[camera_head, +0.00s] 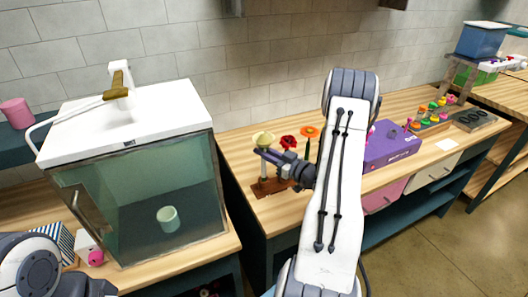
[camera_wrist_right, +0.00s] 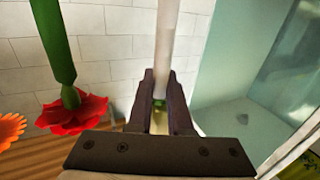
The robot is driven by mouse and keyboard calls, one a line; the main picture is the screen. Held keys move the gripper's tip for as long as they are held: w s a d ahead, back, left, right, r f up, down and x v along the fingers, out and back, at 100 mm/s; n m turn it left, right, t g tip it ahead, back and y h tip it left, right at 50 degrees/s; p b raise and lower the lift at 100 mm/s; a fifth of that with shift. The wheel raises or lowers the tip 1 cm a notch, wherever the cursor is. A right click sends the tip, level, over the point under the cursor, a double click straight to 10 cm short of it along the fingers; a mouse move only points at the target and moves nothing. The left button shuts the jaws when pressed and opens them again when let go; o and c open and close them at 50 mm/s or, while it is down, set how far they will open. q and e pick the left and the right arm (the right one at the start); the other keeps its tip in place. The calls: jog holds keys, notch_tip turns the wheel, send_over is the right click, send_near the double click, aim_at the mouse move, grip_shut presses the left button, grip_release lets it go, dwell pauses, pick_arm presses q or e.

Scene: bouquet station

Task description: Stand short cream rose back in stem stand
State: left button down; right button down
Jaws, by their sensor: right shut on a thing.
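The short cream rose (camera_head: 263,138) is upright over the left part of the brown wooden stem stand (camera_head: 268,188). My right gripper (camera_head: 264,153) is shut on it just below its head. In the right wrist view the picture is upside down, and a pale upright shaft (camera_wrist_right: 168,45) runs between my right gripper's fingers (camera_wrist_right: 160,105). A little cream (camera_wrist_right: 158,124) shows between them. I cannot tell whether the stem's lower end is in the stand. Dark parts of my left arm show at the lower left edge; its fingertips are not clear.
A red flower (camera_head: 288,142) and an orange flower (camera_head: 309,131) stand close right of the gripper. The glass-fronted sink cabinet (camera_head: 150,200) is to the left, with a pale green cup (camera_head: 168,218) inside. A purple box (camera_head: 392,146) lies to the right.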

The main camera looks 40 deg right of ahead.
jog(key=shift+f+b, duration=1.25)
jog(key=shift+b, duration=0.05)
dwell(0.8)
jog(key=shift+c, duration=1)
grip_release()
jog(key=s+d, duration=0.1)
jog(key=s, duration=0.8)
jog(key=shift+d, duration=0.3)
jog(key=shift+w, duration=0.1)
dwell(0.7)
